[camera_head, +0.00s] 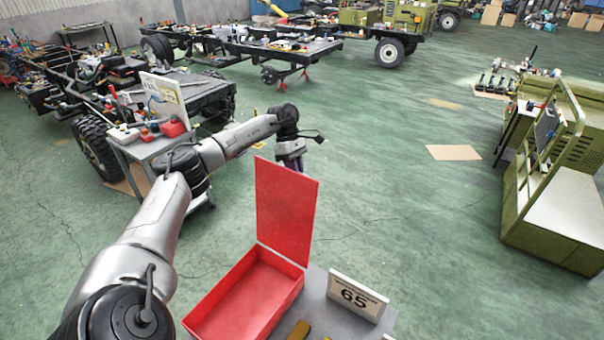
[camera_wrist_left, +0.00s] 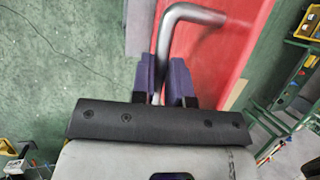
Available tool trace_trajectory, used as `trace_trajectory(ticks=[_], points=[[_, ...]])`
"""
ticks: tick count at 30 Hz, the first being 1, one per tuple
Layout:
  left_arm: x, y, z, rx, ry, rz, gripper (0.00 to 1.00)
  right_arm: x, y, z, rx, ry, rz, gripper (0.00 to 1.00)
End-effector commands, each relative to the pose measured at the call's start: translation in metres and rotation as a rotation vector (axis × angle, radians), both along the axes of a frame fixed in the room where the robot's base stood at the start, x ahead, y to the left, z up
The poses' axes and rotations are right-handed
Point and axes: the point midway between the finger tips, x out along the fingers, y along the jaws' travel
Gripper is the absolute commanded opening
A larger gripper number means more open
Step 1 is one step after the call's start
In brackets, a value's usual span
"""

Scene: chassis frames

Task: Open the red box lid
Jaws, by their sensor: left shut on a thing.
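The red box (camera_head: 250,300) sits at the bottom centre of the head view, and its inside is visible. Its red lid (camera_head: 286,210) stands raised, roughly upright, at the box's far side. My left gripper (camera_head: 291,158) is at the lid's top edge, its fingertips partly hidden behind the lid. In the left wrist view its fingers (camera_wrist_left: 164,75) are shut on a bent grey metal rod (camera_wrist_left: 190,12), with the red lid (camera_wrist_left: 225,50) behind it. I cannot tell whether the rod is fixed to the lid. My right gripper is not in view.
A grey tabletop (camera_head: 316,292) carries the box, a white sign (camera_head: 357,298) marked 65 and a small brown block (camera_head: 299,330). The green floor between is mostly clear.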

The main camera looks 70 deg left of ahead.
Motion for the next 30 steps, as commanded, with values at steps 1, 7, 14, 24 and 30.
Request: trace_trajectory(ticks=[1, 7, 14, 24, 30], points=[[-0.0015, 0.0027, -0.0080, 0.000, 0.014, 0.008, 0.00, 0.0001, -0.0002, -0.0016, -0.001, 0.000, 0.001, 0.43], [-0.0030, 0.0101, -0.0099, 0.000, 0.014, 0.016, 0.00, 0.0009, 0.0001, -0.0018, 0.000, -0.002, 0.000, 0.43], [-0.0032, 0.0113, -0.0101, 0.000, 0.013, 0.017, 0.00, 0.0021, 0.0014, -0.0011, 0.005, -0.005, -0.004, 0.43], [-0.0029, 0.0111, -0.0096, 0.000, 0.010, 0.015, 0.30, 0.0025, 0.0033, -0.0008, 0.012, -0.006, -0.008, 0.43], [-0.0027, 0.0109, -0.0094, -0.001, 0.009, 0.013, 0.40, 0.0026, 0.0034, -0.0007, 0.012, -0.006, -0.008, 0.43]])
